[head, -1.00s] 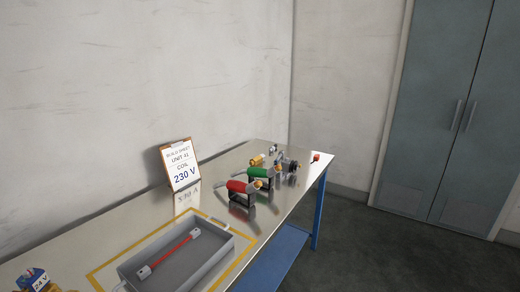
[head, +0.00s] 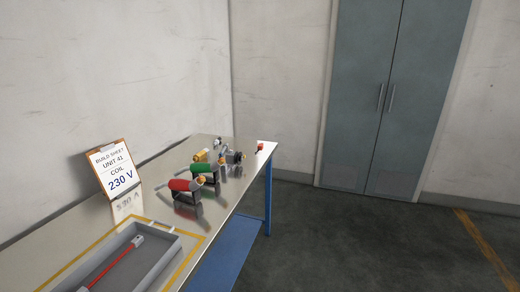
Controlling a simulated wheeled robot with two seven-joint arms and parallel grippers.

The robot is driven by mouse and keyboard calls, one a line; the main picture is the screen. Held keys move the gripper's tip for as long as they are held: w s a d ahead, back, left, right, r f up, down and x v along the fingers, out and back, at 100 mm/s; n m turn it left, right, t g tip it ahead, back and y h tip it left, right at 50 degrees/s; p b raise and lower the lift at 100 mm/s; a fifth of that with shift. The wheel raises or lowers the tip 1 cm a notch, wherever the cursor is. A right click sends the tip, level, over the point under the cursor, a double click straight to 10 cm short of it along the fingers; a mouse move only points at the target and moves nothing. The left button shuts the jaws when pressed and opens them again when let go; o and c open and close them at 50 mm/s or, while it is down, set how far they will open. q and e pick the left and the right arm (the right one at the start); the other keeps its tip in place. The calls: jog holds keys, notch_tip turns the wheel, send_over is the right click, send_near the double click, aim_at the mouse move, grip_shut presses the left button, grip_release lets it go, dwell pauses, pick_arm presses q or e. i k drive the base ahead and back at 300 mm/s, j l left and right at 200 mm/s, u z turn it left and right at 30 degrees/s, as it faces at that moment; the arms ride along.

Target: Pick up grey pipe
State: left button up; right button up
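I cannot make out a grey pipe for certain. At the far end of the metal table (head: 105,232) a small greyish piece (head: 218,143) lies close to a yellow part (head: 201,156) and a dark round part (head: 236,157); they are too small to tell apart well. A red cylinder (head: 184,185) and a green cylinder (head: 203,168) sit on dark supports nearer to me. Neither of my grippers shows in the head view.
A grey tray (head: 168,251) holding a red rod (head: 117,265) with pale ends stands inside a yellow outline. A small red item (head: 260,147) lies at the table's far corner. Open floor (head: 350,245) lies right, before a cabinet (head: 385,100).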

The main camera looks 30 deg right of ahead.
aim_at(225, 147)
jog(key=z, duration=0.7)
jog(key=i+l, duration=0.2)
jog(key=l, duration=0.15)
jog(key=i+l+u, duration=0.1)
jog(key=i+l, duration=0.15)
jog(key=i+l+u, duration=0.2)
jog(key=l, duration=0.3)
jog(key=i+l+u, duration=0.2)
jog(key=i+l, duration=0.15)
jog(key=l, duration=0.2)
jog(key=i+l+u, duration=0.2)
jog(key=l, duration=0.4)
jog(key=i+l+u, duration=0.2)
jog(key=l, duration=0.4)
jog(key=i+l+u, duration=0.2)
jog(key=l, duration=0.45)
jog(key=l+u, duration=0.2)
jog(key=l, duration=0.4)
jog(key=l+u, duration=0.2)
jog(key=l, duration=0.5)
jog(key=i, duration=0.05)
